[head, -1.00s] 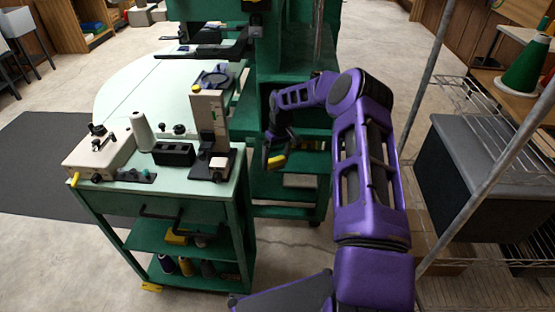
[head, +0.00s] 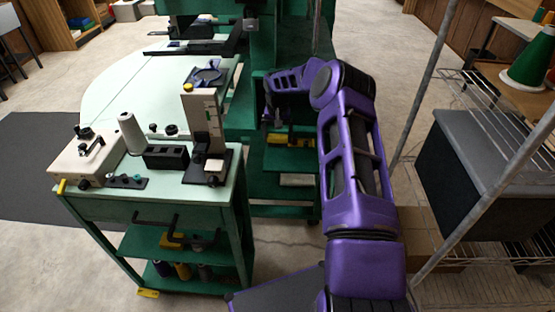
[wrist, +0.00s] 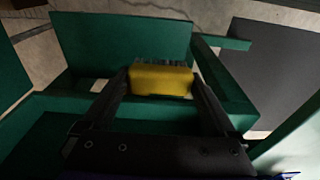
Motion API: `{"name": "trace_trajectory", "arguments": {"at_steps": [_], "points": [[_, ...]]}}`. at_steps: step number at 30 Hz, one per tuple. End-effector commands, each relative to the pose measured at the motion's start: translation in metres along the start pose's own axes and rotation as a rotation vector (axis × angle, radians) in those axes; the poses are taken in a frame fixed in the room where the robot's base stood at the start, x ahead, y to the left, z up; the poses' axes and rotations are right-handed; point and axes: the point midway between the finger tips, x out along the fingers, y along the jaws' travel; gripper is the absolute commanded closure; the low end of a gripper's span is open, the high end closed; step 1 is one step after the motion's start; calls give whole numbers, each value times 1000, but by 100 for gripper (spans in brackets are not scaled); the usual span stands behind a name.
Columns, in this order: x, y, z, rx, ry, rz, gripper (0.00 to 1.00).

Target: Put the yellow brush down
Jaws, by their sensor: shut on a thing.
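The yellow brush (wrist: 160,82) is between the two dark fingers of my gripper (wrist: 160,90) in the wrist view. Its yellow block faces the camera, and grey bristles show along its far edge. My gripper is shut on it. Green shelf surfaces (wrist: 120,42) lie beyond and around the brush. I cannot tell whether the brush touches one. In the head view my arm reaches into the green shelved stand at the back; the gripper is small and dark there, and its hold is hard to make out.
A green cart (head: 150,205) at left carries a white cone (head: 131,133), a black block (head: 166,157) and an upright device (head: 203,122). A wire rack with a dark grey bin (head: 478,165) stands at right. Open floor (head: 283,255) lies between.

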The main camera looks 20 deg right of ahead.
Motion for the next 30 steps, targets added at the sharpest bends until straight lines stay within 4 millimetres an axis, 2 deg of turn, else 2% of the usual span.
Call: {"name": "trace_trajectory", "arguments": {"at_steps": [3, 11, 16, 28, 29, 30], "points": [[23, 0, 4, 0, -3, -1, 52], [53, 0, 7, -1, -1, 0, 52], [81, 0, 10, -2, 0, 0, 52], [88, 0, 11, -2, 1, 1, 52], [87, 0, 11, -2, 1, 1, 2], [86, 0, 11, -2, 1, 1, 0]]}}
